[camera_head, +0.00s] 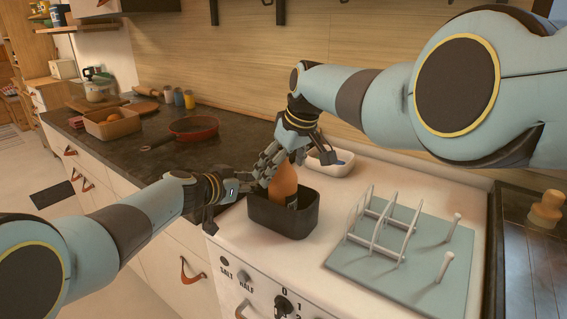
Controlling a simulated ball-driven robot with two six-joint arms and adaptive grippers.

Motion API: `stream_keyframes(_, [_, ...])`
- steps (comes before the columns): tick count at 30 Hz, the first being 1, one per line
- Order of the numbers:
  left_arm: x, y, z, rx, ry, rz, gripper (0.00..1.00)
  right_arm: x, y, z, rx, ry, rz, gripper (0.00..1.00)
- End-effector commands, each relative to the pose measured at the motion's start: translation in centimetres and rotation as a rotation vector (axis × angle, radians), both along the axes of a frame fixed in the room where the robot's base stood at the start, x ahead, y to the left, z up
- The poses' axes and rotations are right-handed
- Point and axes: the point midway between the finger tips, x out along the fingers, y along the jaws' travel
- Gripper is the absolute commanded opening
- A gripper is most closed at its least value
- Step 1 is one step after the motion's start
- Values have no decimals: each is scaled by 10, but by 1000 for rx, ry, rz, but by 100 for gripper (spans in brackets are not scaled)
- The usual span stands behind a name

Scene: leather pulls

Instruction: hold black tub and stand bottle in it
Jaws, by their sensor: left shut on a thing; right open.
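The black tub (283,222) sits near the front edge of the white counter. An orange-brown bottle (284,184) with a dark label is inside the tub and looks about upright; the tub's front wall hides its base. My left gripper (246,189) is shut at the tub's left side, apparently on its rim; the exact contact is partly hidden. My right gripper (274,163) comes down from above and is open at the bottle's upper end, hiding its top. I cannot tell whether its fingers still touch the bottle.
A white dish (330,163) is behind the tub. A pale blue board with white rack bars (420,252) lies to the right. A red pan (193,127) and a tray (113,123) are on the dark counter at left. Knobs (283,303) line the front panel.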

Motion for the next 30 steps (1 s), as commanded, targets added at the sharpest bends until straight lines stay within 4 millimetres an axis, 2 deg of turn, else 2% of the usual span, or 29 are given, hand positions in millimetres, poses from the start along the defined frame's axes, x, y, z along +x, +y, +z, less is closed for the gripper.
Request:
stream_keyframes(5, [0, 0, 0, 0, 0, 0, 0, -1, -1, 5, 0, -1, 1, 92])
stream_keyframes(11, [0, 0, 0, 0, 0, 0, 0, -6, -5, 23, 2, -4, 1, 92])
stream_keyframes(24, [0, 0, 0, 0, 0, 0, 0, -29, -27, 98, 0, -3, -1, 92])
stream_keyframes(30, [0, 0, 0, 0, 0, 0, 0, -33, -30, 110, 0, -1, 0, 92])
